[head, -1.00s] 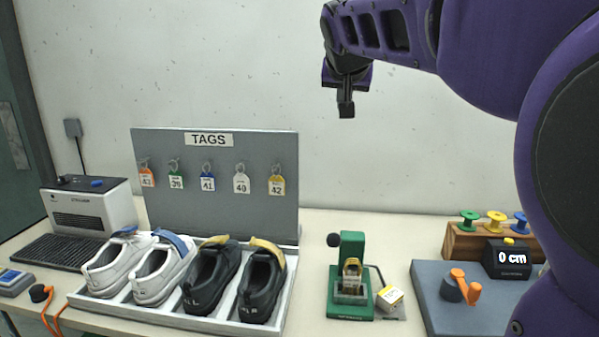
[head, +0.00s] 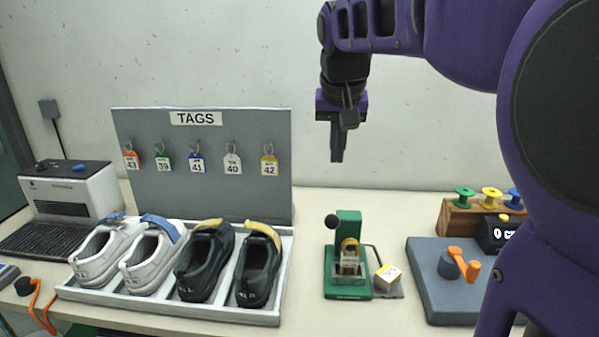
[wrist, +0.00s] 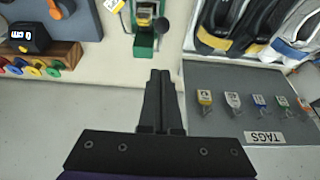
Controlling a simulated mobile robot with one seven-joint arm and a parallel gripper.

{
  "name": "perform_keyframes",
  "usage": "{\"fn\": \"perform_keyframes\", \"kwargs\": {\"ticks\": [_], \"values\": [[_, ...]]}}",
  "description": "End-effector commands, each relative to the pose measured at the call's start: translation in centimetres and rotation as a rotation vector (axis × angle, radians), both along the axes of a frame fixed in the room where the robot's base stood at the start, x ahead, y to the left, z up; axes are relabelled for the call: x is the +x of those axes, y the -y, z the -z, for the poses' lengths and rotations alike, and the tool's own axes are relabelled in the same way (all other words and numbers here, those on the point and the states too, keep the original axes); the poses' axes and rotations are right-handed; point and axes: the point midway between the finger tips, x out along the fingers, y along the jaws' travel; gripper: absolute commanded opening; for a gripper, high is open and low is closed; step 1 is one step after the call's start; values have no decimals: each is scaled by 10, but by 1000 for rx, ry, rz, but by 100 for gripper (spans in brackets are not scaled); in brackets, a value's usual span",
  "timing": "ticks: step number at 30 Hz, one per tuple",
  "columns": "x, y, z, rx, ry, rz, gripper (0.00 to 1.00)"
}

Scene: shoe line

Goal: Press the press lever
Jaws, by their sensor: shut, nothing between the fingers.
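The green press (head: 346,262) stands on the table right of the shoe tray, with a black ball-ended lever (head: 331,222) at its upper left. My gripper (head: 337,158) is shut and empty, pointing down, above and apart from the press. In the wrist view my gripper (wrist: 160,75) points toward the press (wrist: 144,40), which shows at the top; the lever ball (wrist: 162,25) is just right of it. No contact shows between gripper and lever.
A small white-and-yellow box (head: 388,278) lies right of the press. The shoe tray (head: 170,308) and tag board (head: 215,190) stand to the left. A grey base with an orange crank (head: 462,262) and a spool rack (head: 462,218) are to the right.

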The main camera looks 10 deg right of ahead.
Motion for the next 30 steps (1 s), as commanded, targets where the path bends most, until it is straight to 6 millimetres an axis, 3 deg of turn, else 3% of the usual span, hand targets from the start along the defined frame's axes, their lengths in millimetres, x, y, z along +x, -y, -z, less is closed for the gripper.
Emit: {"fn": "perform_keyframes", "kwargs": {"ticks": [15,18,24,30], "values": [[35,7,93,-1,-3,2,0],[28,6,107,0,0,0,0],[21,4,123,0,0,1,0],[19,4,126,0,1,1,0]]}}
